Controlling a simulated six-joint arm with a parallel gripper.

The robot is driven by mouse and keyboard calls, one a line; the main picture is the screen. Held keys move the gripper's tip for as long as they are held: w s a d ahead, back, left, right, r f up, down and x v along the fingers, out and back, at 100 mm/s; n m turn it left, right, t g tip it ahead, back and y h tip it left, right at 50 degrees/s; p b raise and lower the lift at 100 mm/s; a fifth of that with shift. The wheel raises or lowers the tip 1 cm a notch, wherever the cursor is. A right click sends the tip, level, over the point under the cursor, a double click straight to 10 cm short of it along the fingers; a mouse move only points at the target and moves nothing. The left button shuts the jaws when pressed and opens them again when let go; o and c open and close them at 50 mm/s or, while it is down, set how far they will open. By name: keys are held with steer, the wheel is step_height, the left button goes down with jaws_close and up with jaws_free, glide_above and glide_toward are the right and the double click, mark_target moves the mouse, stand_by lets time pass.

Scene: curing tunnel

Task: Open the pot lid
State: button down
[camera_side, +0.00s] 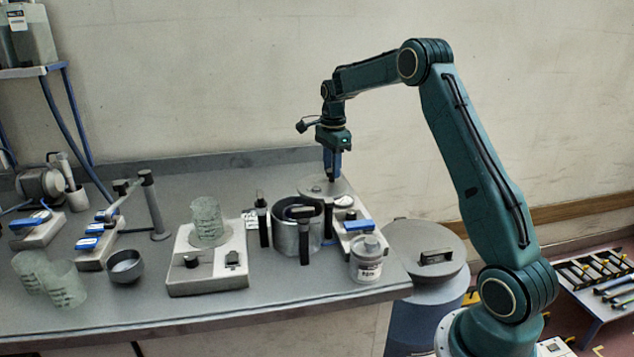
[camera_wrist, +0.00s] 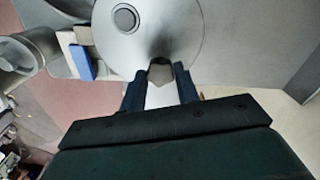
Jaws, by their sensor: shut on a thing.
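The metal pot (camera_side: 284,238) stands near the right part of the bench, with dark upright handles at its sides and its mouth partly showing. The lid (camera_side: 313,184) is a flat grey disc with a small knob, seen above and behind the pot's right side. It looks level and off the mouth; I cannot tell whether any part still touches the pot. In the wrist view the lid (camera_wrist: 172,30) fills the top middle, its round knob to the left. My gripper (camera_side: 332,178) points down and is shut on the lid's near edge, between the fingertips (camera_wrist: 160,76).
A white device with blue blocks (camera_side: 352,225) and a labelled jar (camera_side: 367,262) stand close to the pot's right. A lidded drum (camera_side: 425,243) is beyond the bench's right edge. Bare bench lies in front.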

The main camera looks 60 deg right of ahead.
steer(key=shift+r, duration=0.1)
steer(key=c, duration=1)
jaws_free()
steer(key=shift+c, duration=0.2)
step_height(320, 180, up, 14)
